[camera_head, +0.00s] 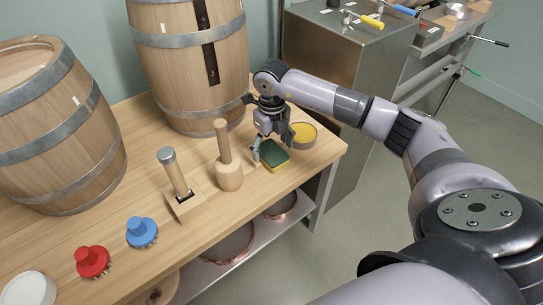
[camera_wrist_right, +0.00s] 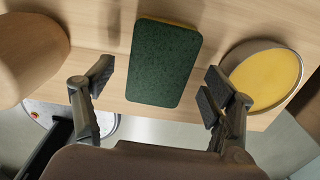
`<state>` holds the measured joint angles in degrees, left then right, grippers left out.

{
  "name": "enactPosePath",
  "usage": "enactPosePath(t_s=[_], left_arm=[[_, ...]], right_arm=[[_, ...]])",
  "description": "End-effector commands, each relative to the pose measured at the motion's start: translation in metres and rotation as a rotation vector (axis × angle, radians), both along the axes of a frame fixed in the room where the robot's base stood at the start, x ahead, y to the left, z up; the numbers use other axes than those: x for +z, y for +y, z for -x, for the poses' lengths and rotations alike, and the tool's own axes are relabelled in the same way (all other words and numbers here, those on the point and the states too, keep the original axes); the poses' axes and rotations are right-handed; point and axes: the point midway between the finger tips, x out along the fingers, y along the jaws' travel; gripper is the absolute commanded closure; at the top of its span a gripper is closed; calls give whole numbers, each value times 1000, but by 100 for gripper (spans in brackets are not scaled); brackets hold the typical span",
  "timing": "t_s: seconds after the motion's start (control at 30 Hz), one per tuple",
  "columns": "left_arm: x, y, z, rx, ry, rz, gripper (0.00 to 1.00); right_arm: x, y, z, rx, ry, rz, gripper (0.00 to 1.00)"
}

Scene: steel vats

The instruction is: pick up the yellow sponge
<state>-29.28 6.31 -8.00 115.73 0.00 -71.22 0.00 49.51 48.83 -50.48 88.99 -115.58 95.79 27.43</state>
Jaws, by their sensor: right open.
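The sponge (camera_head: 270,156) lies flat on the wooden table near its right end, with a dark green scouring side up and a thin yellow edge showing. It also shows in the right wrist view (camera_wrist_right: 163,63), lying between my open fingers and ahead of them. My right gripper (camera_head: 272,146) is over the sponge, open and empty; its spread fingers also show in the right wrist view (camera_wrist_right: 158,92). I cannot tell the exact height of the fingertips above the table. My left gripper is not in view.
A round tin with yellow contents (camera_head: 303,135) stands close to the right of the sponge. A wooden mallet (camera_head: 228,170) stands on its left. A wooden block with a handle (camera_head: 182,195), blue brush (camera_head: 142,232) and red brush (camera_head: 92,262) are further left. Barrels (camera_head: 195,65) stand behind.

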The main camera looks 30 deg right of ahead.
Motion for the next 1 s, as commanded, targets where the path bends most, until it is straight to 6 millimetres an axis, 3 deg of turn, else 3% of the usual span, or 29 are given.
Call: enactPosePath(t_s=[0.13, 0.4, 0.9, 1.0], left_arm=[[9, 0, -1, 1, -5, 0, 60], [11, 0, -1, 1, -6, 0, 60], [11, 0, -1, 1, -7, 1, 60], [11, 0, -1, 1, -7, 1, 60]], right_arm=[[-17, 1, 0, 0, 0, -1, 22], [-19, 1, -1, 1, -1, -1, 22], [-19, 1, -1, 0, -1, -1, 56], [-19, 1, -1, 0, -1, -1, 56]])
